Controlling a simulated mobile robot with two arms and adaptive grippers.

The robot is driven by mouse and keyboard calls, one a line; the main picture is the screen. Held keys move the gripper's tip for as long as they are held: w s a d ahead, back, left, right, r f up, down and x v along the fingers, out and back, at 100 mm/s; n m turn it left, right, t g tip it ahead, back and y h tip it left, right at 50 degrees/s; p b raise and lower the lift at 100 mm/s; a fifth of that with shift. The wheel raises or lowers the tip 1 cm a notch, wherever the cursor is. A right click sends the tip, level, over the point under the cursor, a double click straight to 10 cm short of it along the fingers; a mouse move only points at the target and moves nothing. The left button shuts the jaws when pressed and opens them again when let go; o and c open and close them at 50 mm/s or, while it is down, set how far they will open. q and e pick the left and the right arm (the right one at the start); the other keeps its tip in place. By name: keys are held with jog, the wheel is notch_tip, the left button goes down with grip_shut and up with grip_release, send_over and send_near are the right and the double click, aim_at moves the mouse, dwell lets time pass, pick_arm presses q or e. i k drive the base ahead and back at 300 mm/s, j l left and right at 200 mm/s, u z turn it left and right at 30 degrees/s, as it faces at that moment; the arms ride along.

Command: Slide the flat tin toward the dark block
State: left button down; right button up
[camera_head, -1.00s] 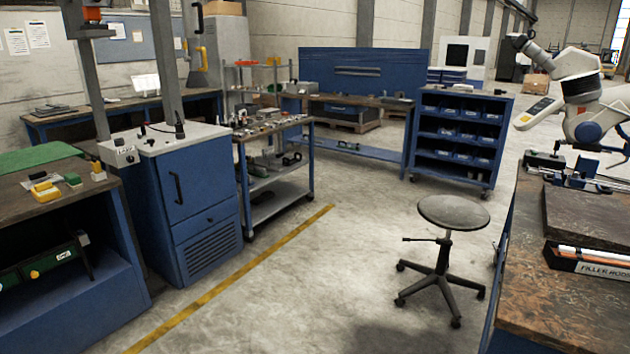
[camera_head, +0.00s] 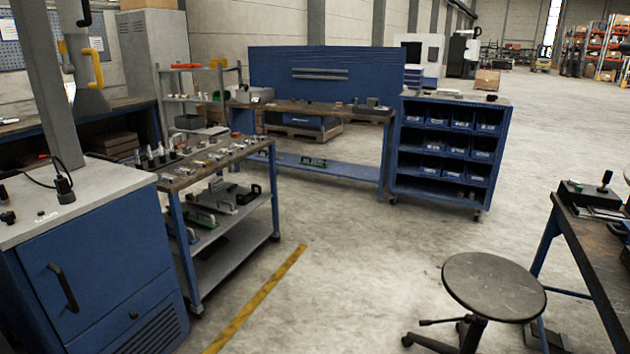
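I cannot make out the flat tin or the dark block for certain in the head view. A workbench with a blue back panel (camera_head: 340,75) stands at the far middle. Small items lie on its dark top (camera_head: 310,108), among them a grey box-like thing (camera_head: 371,109) toward its right end, too small to identify. Neither of my grippers is in view.
A round stool (camera_head: 493,286) stands at the lower right, beside a workbench (camera_head: 590,235). A tool cart (camera_head: 226,154) and a blue cabinet (camera_head: 100,270) stand on the left. A blue bin shelf (camera_head: 449,150) stands right of the far bench. The floor (camera_head: 350,240) between is clear.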

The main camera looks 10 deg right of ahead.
aim_at(440, 92)
jog(key=i, duration=1.4)
jog(key=i+z, duration=0.1)
jog(key=i, duration=1.3)
